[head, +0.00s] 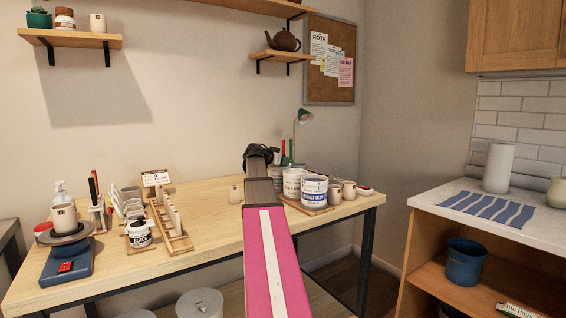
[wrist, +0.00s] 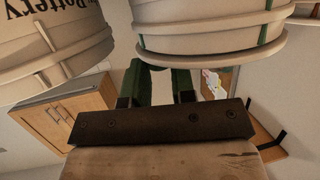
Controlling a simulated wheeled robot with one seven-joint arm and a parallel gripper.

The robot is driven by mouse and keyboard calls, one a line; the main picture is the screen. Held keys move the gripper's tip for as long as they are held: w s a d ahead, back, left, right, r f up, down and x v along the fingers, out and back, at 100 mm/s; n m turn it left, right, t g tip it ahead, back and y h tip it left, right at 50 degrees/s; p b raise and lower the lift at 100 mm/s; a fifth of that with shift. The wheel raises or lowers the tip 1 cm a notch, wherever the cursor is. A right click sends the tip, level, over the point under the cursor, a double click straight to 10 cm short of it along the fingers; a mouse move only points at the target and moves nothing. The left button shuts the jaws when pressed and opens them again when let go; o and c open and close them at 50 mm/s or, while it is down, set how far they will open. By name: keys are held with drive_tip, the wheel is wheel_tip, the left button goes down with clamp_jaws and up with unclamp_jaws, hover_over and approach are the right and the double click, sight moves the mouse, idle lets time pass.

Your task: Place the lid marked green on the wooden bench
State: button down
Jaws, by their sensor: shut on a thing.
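My gripper (head: 258,152) is a dark shape at the end of my arm, near the back of the wooden bench (head: 215,235), just left of the glaze tubs. In the wrist view, two dark finger parts with green (wrist: 158,85) run forward from a dark bolted bar. No lid with a green mark can be made out.
The bench's front middle is clear.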

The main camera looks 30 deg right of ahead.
drive_tip(key=c, duration=1)
unclamp_jaws()
drive_tip(key=shift+o, duration=0.2)
drive_tip(key=shift+f, duration=0.1)
